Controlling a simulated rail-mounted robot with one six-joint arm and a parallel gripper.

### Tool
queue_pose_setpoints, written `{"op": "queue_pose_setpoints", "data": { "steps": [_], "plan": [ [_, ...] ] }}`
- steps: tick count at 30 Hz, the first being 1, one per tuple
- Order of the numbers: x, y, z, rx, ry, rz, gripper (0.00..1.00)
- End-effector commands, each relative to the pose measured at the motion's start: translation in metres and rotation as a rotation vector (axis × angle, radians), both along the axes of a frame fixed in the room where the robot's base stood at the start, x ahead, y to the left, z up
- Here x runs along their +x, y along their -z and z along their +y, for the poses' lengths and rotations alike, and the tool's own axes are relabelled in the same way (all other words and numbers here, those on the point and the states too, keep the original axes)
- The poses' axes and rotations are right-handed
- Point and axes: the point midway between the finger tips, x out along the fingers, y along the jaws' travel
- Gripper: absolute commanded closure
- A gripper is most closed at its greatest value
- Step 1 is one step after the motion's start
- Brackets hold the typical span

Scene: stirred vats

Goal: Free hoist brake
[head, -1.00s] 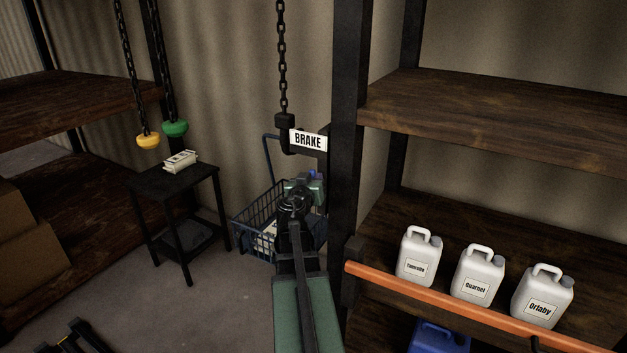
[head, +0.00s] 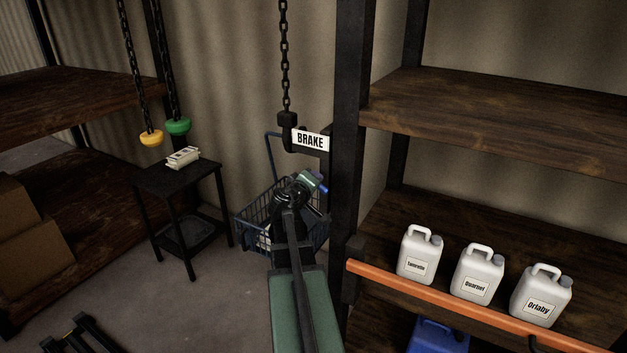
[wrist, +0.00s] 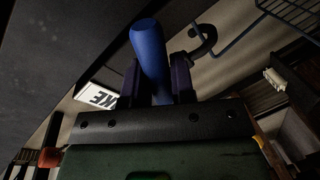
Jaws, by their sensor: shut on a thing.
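A white sign reading BRAKE (head: 310,140) is fixed at the dark post, beside a black hook (head: 287,130) on a hanging chain (head: 285,60). Part of the sign shows in the wrist view (wrist: 96,98). My gripper (wrist: 155,72) is shut on a blue handle (wrist: 148,42), which stands up tilted between the two dark fingers. In the head view the blue handle (head: 322,188) shows just past my gripper, below the sign. What the handle joins to is hidden.
A wire basket cart (head: 252,228) stands behind my arm. The dark post (head: 345,120) and an orange rail (head: 440,301) with white jugs (head: 478,272) behind it are close on the right. A small black table (head: 180,175) and yellow and green hanging chain ends (head: 151,138) are left.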

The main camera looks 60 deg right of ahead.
Motion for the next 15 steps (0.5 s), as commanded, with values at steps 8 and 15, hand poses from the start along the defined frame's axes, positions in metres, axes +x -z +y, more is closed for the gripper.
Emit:
{"op": "queue_pose_setpoints", "data": {
  "steps": [8, 15],
  "plan": [
    [0.0013, 0.0031, 0.0003, -0.015, 0.0, 0.242, 1.0],
    [0.0014, 0.0048, 0.0005, -0.026, 0.0, 0.399, 1.0]
  ]
}}
